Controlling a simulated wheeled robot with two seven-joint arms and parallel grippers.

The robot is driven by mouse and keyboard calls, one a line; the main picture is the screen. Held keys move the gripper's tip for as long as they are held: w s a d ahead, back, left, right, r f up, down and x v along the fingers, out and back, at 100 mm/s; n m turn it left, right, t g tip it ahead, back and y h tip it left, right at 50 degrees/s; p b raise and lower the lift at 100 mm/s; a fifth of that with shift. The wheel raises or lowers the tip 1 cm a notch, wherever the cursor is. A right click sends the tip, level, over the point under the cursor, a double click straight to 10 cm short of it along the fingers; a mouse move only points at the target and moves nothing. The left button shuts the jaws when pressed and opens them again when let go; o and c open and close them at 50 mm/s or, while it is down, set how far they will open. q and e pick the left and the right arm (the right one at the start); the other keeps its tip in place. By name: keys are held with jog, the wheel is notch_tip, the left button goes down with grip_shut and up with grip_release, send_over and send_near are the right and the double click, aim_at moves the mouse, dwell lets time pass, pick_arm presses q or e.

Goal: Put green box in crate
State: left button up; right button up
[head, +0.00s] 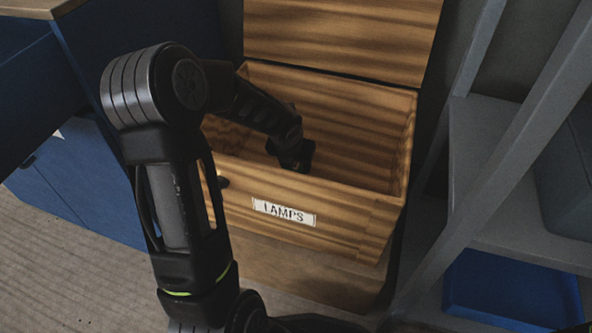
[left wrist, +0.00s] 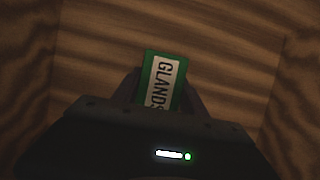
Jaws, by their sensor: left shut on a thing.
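The wooden crate (head: 312,237) stands open, with a white label reading "LAMPS" on its front and its lid raised at the back. My left arm reaches over the crate's left side, and my left gripper (head: 295,160) is down inside it. In the left wrist view my left gripper (left wrist: 160,100) is shut on the green box (left wrist: 164,76), which has a white label reading "GLANDS". Wooden surfaces surround the box there. I cannot tell whether the box touches the crate floor. In the head view the green box is hidden by the gripper. My right gripper is not in view.
A grey shelf rack (head: 490,150) stands close on the crate's right, with a blue tray (head: 510,290) low down in it. A blue cabinet (head: 85,170) is on the left. Grey floor (head: 70,275) shows at the lower left.

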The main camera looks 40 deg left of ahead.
pick_arm(q)
notch_tip(320, 180, down, 3)
jog(key=shift+r+b, duration=0.2)
jog(key=shift+b, duration=0.3)
jog(key=shift+r, duration=0.15)
jog(key=o, duration=1.6)
jog(key=shift+c, duration=0.2)
jog(key=p+v, duration=0.6)
jog(key=v, duration=0.5)
jog(key=shift+p, duration=0.3)
jog(key=shift+s+d+r, duration=0.15)
jog(key=shift+s+r, duration=0.1)
jog(key=shift+r, duration=0.2)
